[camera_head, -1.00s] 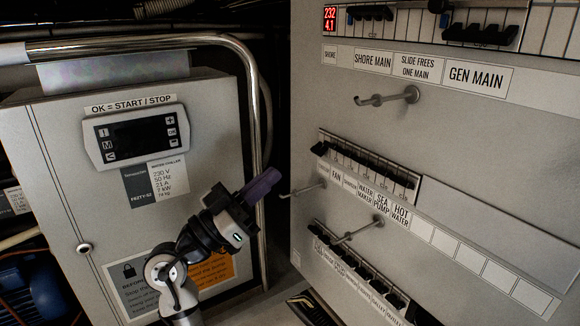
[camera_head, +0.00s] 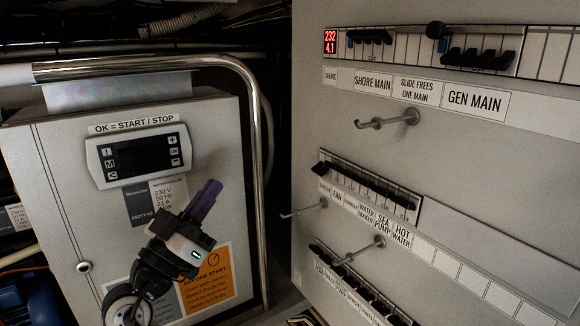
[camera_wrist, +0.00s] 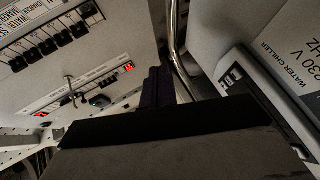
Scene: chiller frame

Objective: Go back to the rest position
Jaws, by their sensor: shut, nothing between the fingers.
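My gripper (camera_head: 205,203) is in the lower left of the head view, in front of the chiller box. Its dark purple fingers are together and empty, pointing up and slightly right. They are below and right of the chiller control panel (camera_head: 137,156), apart from it by the look of it. The gripper hides part of the rating label and the warning sign (camera_head: 210,275). In the wrist view, the dark fingers (camera_wrist: 157,85) show at the centre, between the breaker panel on the left and the chiller on the right.
A bent metal rail (camera_head: 252,120) runs over and beside the chiller box. On the right stands the grey breaker panel (camera_head: 450,160) with rows of black switches and several protruding hooks, such as the upper one (camera_head: 388,121). A gap lies between box and panel.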

